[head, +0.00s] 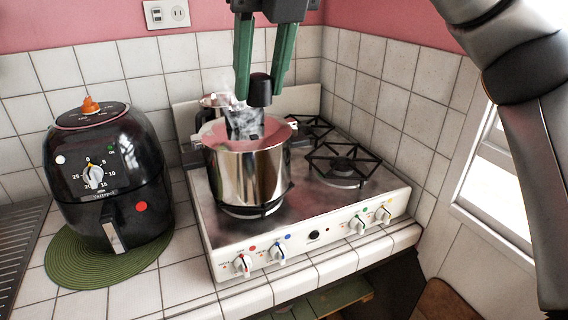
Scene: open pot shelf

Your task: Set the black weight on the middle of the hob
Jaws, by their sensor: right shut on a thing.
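My right gripper (264,72) comes down from the top of the head view. Its green fingers are shut on the black weight (260,92), a small dark, rounded cylinder between the fingertips. In the picture the weight appears over a steel pot (247,177) on the front left burner of the white hob (312,214). A grey, mottled patch (243,122) shows at the pot's mouth, just below the weight; I cannot tell what it is. My left gripper is out of view.
A second metal pot (213,101) stands behind, partly hidden. The right burners (343,165) are bare. A black air fryer (108,175) stands on a green round mat (72,262) at the left. Tiled walls close off the back and right; a window (505,185) is at the right.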

